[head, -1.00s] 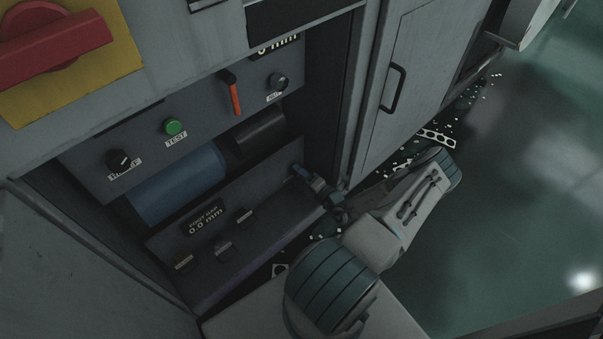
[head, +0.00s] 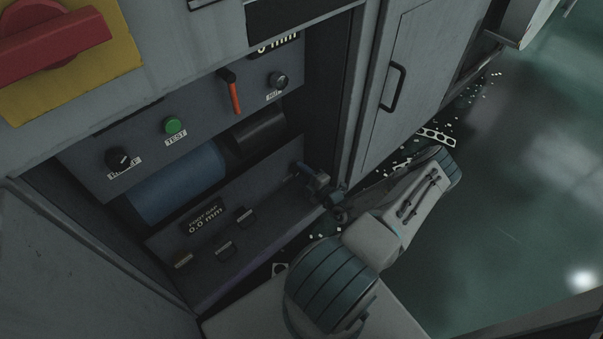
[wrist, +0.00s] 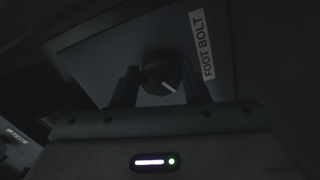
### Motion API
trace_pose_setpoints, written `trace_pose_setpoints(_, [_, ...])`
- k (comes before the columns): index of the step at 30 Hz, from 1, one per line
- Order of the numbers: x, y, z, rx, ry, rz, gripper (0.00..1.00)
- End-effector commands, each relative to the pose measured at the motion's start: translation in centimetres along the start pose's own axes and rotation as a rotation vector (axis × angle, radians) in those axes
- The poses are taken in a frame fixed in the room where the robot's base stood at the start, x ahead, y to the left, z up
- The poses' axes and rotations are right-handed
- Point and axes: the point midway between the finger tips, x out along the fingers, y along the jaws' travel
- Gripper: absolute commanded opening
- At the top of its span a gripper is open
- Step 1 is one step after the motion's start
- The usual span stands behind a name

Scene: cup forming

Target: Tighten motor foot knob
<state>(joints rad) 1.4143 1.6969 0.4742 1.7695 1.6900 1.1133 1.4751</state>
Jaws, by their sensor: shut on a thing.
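The motor foot knob (wrist: 160,70) is dark and round with a white pointer line, beside a FOOT BOLT label (wrist: 203,45) in the wrist view. My gripper (wrist: 158,84) is shut on it, one finger on each side. The pointer line slants down to the right. In the head view my gripper (head: 304,172) reaches the right end of the lower panel, and its own hand hides the knob there. The foot gap display (head: 206,216) reads 0.0 mm.
The lower panel carries several small dark handles (head: 224,248). Above it are a blue motor cylinder (head: 180,185), a green TEST button (head: 175,125), an orange lever (head: 233,93) and dark knobs. A cabinet door (head: 420,70) stands right of my gripper. Scraps litter the floor.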

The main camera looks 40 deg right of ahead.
Motion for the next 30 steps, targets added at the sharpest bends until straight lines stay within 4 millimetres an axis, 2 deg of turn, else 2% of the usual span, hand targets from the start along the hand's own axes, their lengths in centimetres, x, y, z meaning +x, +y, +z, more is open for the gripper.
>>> trace_pose_setpoints(10, [-0.1,-0.1,0.0,0.002,-0.001,-0.003,0.18])
trace_pose_setpoints(11, [-0.1,-0.1,0.0,0.002,-0.001,-0.003,0.47])
trace_pose_setpoints(12, [-0.1,-0.1,0.0,0.001,-0.001,-0.003,0.58])
trace_pose_setpoints(13, [-0.1,-0.1,0.0,0.001,-0.001,-0.002,0.63])
trace_pose_setpoints(23, [-0.3,0.0,0.0,0.001,0.0,-0.002,0.63])
trace_pose_setpoints(26, [-1.2,0.1,0.0,0.001,-0.001,-0.003,0.63])
trace_pose_setpoints(30, [-4.0,0.2,0.0,0.001,-0.003,-0.003,0.63])
